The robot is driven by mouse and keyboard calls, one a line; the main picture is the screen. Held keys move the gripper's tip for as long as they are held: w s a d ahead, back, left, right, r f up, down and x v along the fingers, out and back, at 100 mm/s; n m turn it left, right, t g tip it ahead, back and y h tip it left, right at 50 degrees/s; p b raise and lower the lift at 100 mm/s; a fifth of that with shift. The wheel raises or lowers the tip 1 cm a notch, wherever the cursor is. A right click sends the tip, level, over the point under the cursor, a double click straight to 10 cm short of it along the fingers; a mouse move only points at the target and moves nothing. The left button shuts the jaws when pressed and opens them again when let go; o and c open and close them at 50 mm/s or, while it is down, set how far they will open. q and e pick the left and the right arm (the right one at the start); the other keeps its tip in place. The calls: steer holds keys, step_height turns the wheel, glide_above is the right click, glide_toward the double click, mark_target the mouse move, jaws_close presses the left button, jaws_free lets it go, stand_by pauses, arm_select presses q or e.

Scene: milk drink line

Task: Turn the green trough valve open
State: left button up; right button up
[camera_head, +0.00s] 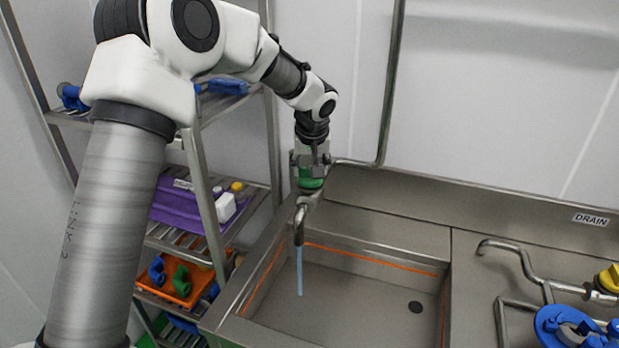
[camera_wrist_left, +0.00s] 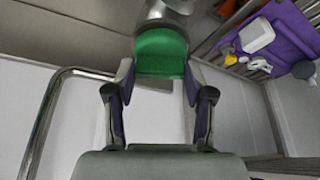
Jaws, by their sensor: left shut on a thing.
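The green valve handle (camera_head: 311,182) sits on a metal tap at the back left corner of the steel trough (camera_head: 350,285). My left gripper (camera_head: 309,168) points down from above and is shut on the green handle. In the left wrist view the green handle (camera_wrist_left: 161,54) lies between the two fingers of the left gripper (camera_wrist_left: 160,90). A blue stream runs from the spout (camera_head: 300,218) down into the trough. The right gripper is not in view.
A steel shelf rack at the left holds a purple tray (camera_head: 178,207) and an orange tray (camera_head: 165,285). A bent pipe (camera_head: 515,252), a yellow valve (camera_head: 610,277) and a blue part (camera_head: 552,318) are at the right. An orange line (camera_head: 365,257) runs along the trough's inner walls.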

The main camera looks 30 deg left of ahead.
arm_select(q)
steer(key=n, duration=0.1)
steer(key=n+b, duration=0.1)
steer(key=shift+w+f+n+g+y, duration=0.1)
steer(key=shift+f+n+g+y, duration=0.1)
steer(key=shift+n+g+y, duration=0.2)
steer(key=n, duration=0.2)
steer(key=shift+d+r+n+g+y+b, duration=0.1)
steer(key=shift+n+g+y+b, duration=0.2)
steer(key=shift+n+g+b, duration=0.1)
steer(key=n, duration=0.1)
steer(key=n+g+p, duration=0.1)
steer(key=n, duration=0.1)
steer(key=shift+w+r+g, duration=0.1)
steer(key=shift+w+g, duration=0.05)
steer(key=shift+g, duration=0.15)
steer(key=n+g+p, duration=0.1)
steer(key=n, duration=0.2)
steer(key=shift+p, duration=0.35)
steer(key=shift+w+n+g+p, duration=0.1)
steer(key=shift+n+g+p, duration=0.2)
steer(key=shift+n, duration=0.4)
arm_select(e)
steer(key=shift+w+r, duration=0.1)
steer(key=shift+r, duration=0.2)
arm_select(q)
steer(key=shift+f, duration=0.2)
